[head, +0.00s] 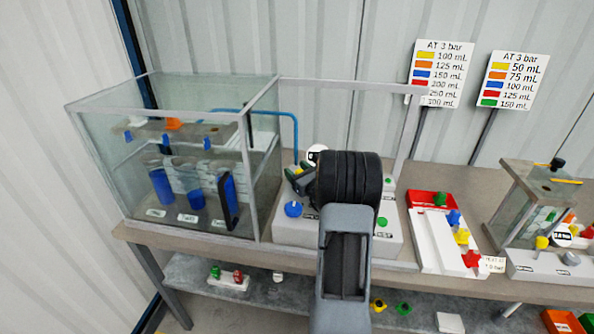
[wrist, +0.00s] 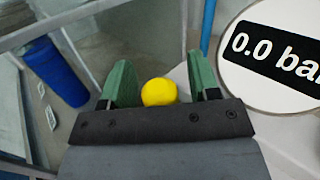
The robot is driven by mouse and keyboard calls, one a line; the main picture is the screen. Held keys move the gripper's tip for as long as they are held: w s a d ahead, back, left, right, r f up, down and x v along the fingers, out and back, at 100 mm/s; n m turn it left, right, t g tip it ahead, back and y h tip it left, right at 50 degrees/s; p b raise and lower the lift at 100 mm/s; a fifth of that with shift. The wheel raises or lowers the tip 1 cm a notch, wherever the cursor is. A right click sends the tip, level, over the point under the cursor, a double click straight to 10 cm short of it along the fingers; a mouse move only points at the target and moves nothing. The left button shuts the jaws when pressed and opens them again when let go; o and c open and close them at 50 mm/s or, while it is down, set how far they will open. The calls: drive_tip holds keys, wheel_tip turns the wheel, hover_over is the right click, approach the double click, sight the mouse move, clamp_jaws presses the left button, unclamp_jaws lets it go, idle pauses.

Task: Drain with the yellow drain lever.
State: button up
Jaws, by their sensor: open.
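The round yellow knob (wrist: 159,92), apparently of the yellow drain lever, shows in the wrist view between the two green fingers of my gripper (wrist: 161,75). The fingers are apart, with visible gaps to the knob on both sides. Its lower part is hidden behind the dark gripper body, and no lever shaft shows. In the head view my gripper (head: 298,175) is above the left part of the grey pump base (head: 290,236), and the lever is hidden there. The white gauge (wrist: 272,55) right of the fingers reads 0.0 bar.
A glass tank (head: 120,180) with blue cylinders stands left of my gripper. A blue knob (head: 293,209) and green buttons (head: 382,222) sit on the pump base. A metal frame (head: 413,120) rises behind. A tray of coloured parts (head: 428,240) and a second pump lie right.

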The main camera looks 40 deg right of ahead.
drive_tip(key=s, duration=0.2)
drive_tip(key=s+b, duration=0.1)
drive_tip(key=s, duration=0.4)
drive_tip(key=shift+s+a+f, duration=0.1)
drive_tip(key=shift+a+f, duration=0.1)
drive_tip(key=shift+f, duration=0.1)
drive_tip(key=shift+c, duration=0.3)
